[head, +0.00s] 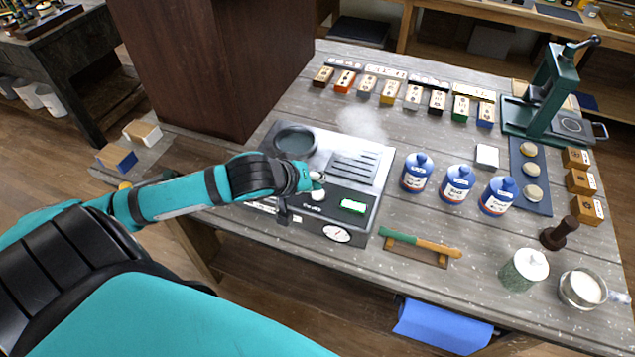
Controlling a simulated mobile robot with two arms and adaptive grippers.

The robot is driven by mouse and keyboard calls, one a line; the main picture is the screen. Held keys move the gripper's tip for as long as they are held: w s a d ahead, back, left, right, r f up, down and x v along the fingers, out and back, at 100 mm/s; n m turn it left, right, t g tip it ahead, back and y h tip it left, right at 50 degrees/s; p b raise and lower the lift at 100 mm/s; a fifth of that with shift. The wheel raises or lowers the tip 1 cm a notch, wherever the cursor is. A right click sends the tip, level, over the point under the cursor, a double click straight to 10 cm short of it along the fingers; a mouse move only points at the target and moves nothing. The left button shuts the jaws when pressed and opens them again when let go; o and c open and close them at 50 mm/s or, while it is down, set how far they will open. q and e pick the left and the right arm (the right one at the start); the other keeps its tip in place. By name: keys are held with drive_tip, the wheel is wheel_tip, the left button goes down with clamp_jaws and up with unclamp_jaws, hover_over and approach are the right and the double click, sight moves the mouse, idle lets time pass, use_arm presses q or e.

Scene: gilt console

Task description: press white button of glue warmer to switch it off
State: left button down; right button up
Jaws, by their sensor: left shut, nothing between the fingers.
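The glue warmer (373,190) is a grey metal box on the wooden table, with a dark round well and a slotted grille on top. Its dark front panel has a lit green display (353,206) and a round white gauge (337,233). A small white button (318,195) shows on the panel left of the display. My left gripper (317,180) is shut and empty, its tip just above the button. I cannot tell whether it touches the button. My left forearm hides part of the warmer's left side. My right gripper is not in view.
Three blue bottles (457,184) stand right of the warmer. A green-and-orange-handled tool (420,243) lies on a wooden rest in front. A dark wooden cabinet (215,65) rises behind my left arm. Faint steam hangs behind the warmer. A green press (550,95) stands back right.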

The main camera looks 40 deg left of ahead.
use_arm(q)
drive_tip(key=shift+f, duration=0.45)
idle(0.3)
drive_tip(key=shift+r+p, duration=0.9)
drive_tip(key=shift+p, duration=0.3)
drive_tip(key=shift+r, duration=0.1)
wheel_tip(320, 180, up, 4)
drive_tip(key=p, duration=0.5)
drive_tip(key=shift+r+p, duration=0.25)
drive_tip(key=shift+p, duration=0.15)
drive_tip(key=shift+r, duration=0.65)
drive_tip(key=shift+s+a, duration=0.1)
